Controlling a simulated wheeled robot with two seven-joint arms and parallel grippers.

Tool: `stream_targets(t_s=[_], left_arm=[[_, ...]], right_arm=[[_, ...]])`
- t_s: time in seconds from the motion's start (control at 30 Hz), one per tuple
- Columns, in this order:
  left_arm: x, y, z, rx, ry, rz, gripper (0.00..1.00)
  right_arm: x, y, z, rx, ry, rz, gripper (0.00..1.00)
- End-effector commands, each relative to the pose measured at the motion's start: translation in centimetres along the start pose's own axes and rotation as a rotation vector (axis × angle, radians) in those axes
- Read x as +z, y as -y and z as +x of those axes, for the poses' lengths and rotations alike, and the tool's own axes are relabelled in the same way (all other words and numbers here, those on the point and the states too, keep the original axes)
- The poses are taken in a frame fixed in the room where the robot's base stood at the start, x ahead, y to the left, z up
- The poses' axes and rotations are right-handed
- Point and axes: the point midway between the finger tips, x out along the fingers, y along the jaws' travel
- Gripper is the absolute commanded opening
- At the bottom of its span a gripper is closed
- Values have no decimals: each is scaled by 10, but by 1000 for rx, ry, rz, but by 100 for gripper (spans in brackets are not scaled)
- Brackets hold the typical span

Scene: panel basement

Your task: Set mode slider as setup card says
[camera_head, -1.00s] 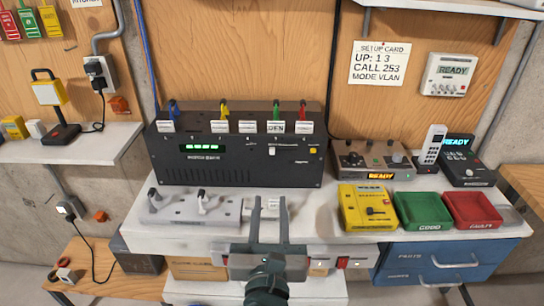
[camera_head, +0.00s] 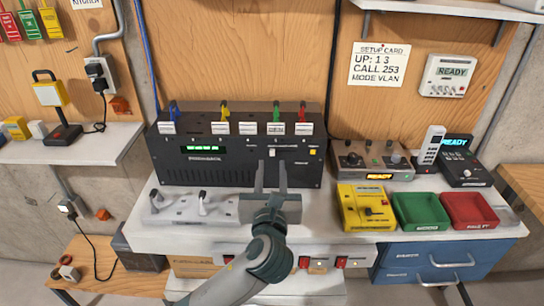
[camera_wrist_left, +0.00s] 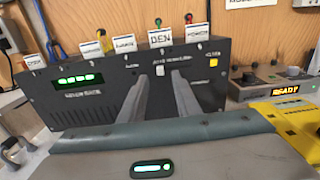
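The setup card (camera_head: 379,62) on the wooden wall reads "UP: 1 3", "CALL 253", "MODE VLAN". The black panel box (camera_head: 190,175) stands at the back of the bench. A small pale slider knob (camera_head: 271,152) is on its front, right of centre; it also shows in the left wrist view (camera_wrist_left: 161,72). Lettering beside it is too small to read. My left gripper (camera_head: 270,163) is open and empty, its two fingers apart and pointing at the box just below the knob. In the left wrist view the fingers (camera_wrist_left: 159,74) frame the knob. Contact cannot be told. My right gripper is out of view.
Coloured switches with tags line the box top; a yellow button (camera_head: 313,152) sits right of the knob. A grey lever plate (camera_head: 185,207) lies in front. A yellow device (camera_head: 355,215), green tray (camera_head: 428,226) and red tray (camera_head: 478,224) stand right.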

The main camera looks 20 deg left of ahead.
Motion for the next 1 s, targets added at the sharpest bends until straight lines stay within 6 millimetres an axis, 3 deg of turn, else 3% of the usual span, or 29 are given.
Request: stream_targets(t_s=[0.1, 0.3, 0.73, 0.87, 1.0], left_arm=[[2, 0, 20, 2, 1, 1, 30], [1, 0, 40, 1, 1, -1, 30], [0, 0, 47, -1, 0, -1, 30], [0, 0, 47, -1, 0, -1, 1], [0, 0, 47, -1, 0, -1, 0]], right_arm=[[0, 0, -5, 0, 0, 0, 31], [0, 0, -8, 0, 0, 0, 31], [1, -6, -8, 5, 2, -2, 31], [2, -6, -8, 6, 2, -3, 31], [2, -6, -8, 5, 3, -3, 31]])
